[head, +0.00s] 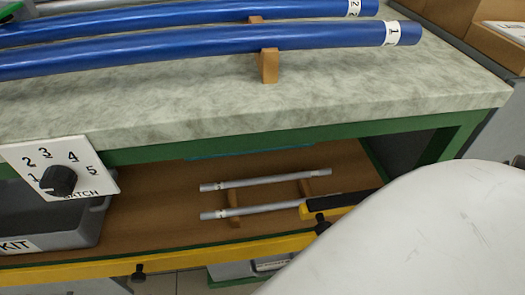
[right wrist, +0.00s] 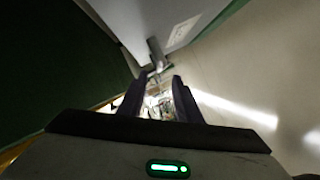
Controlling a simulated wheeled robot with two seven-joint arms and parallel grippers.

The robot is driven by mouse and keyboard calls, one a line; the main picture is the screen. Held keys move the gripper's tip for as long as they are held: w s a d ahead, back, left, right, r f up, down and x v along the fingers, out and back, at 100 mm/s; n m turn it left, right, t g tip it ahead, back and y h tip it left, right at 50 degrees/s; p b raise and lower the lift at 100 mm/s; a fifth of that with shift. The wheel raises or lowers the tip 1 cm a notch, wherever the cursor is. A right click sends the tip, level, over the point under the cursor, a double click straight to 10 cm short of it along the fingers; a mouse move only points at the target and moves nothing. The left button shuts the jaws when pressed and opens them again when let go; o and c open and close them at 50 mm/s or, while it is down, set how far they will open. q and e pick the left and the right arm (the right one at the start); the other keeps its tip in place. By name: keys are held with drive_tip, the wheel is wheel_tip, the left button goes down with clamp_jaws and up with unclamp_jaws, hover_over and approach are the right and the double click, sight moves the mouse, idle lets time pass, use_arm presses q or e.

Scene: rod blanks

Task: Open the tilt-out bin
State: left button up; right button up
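In the right wrist view a pale panel (right wrist: 178,22) with a printed label and a green lower edge looks like the bin's front. A small grey handle-like part (right wrist: 156,52) sticks out at its left edge. My right gripper (right wrist: 157,82) is open, its two dark fingers apart, with that part just beyond the tips; I cannot tell if they touch. In the head view a pale bin with a label (head: 268,265) shows low under the shelf, mostly hidden by the yellow shelf edge and my white right arm. The right gripper is hidden there.
Blue rods (head: 200,47) lie on wooden supports on the grey bench top (head: 140,105). Below, the brown shelf (head: 150,185) carries two thin silver rods (head: 265,180) and a grey KIT tub (head: 60,238). A batch dial (head: 58,180) hangs at the bench's front left.

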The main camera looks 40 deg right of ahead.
sight(273, 271)
drive_tip(key=x, duration=0.9)
drive_tip(key=shift+w+a+f+b, duration=0.1)
drive_tip(key=shift+w+a+b, duration=0.1)
drive_tip(key=shift+a+b, duration=0.2)
drive_tip(key=shift+d, duration=0.1)
clamp_jaws()
